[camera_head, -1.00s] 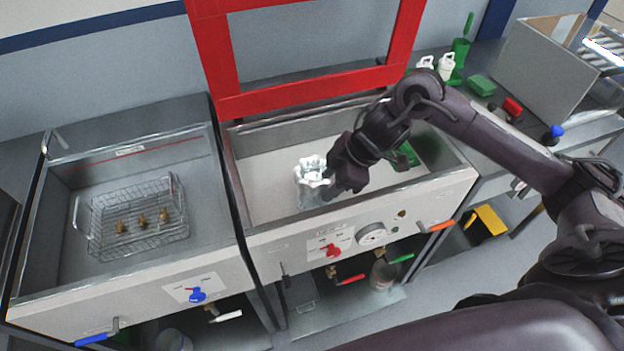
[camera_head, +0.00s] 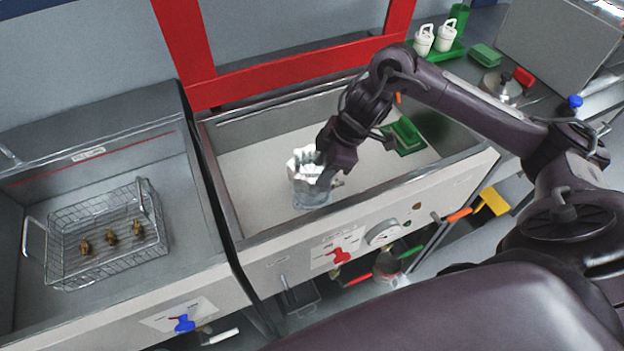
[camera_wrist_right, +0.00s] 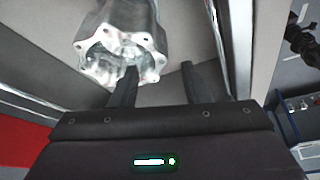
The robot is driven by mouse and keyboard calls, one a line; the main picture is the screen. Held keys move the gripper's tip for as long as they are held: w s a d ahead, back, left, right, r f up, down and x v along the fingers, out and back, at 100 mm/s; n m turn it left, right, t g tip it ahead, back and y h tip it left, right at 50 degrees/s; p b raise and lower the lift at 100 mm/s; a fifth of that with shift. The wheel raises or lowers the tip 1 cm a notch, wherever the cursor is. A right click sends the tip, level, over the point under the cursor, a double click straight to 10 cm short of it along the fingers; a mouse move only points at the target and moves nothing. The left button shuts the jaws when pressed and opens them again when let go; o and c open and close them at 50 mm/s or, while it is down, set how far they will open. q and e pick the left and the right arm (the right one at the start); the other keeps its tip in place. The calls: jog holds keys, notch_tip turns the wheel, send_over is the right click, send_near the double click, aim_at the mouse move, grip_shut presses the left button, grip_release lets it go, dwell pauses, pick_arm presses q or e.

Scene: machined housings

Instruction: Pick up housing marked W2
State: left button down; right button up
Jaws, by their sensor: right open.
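A silver machined housing (camera_head: 310,180) stands in the right-hand basin, its scalloped flange facing up. It also shows in the right wrist view (camera_wrist_right: 122,42), with bolt holes around the flange. No W2 mark can be read. My right gripper (camera_head: 328,175) is at the housing's right side, and the fingertips are partly hidden in the head view. In the right wrist view the gripper (camera_wrist_right: 160,72) is open. One finger overlaps the flange opening and the other is outside the rim, with a gap between them. Whether either finger touches is unclear. My left gripper is not in view.
A green object (camera_head: 406,136) lies in the right basin. A red frame (camera_head: 290,80) stands behind it. The basin's front wall (camera_head: 370,200) is close to the gripper.

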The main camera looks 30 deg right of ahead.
aim_at(314, 178)
jog(key=x, duration=0.2)
jog(key=p+x, duration=0.1)
jog(key=x, duration=0.2)
jog(key=shift+w+d+f, duration=0.15)
jog(key=shift+f, duration=0.15)
grip_shut()
jog(key=shift+r, duration=0.1)
dwell(0.9)
jog(key=shift+w+r, duration=0.1)
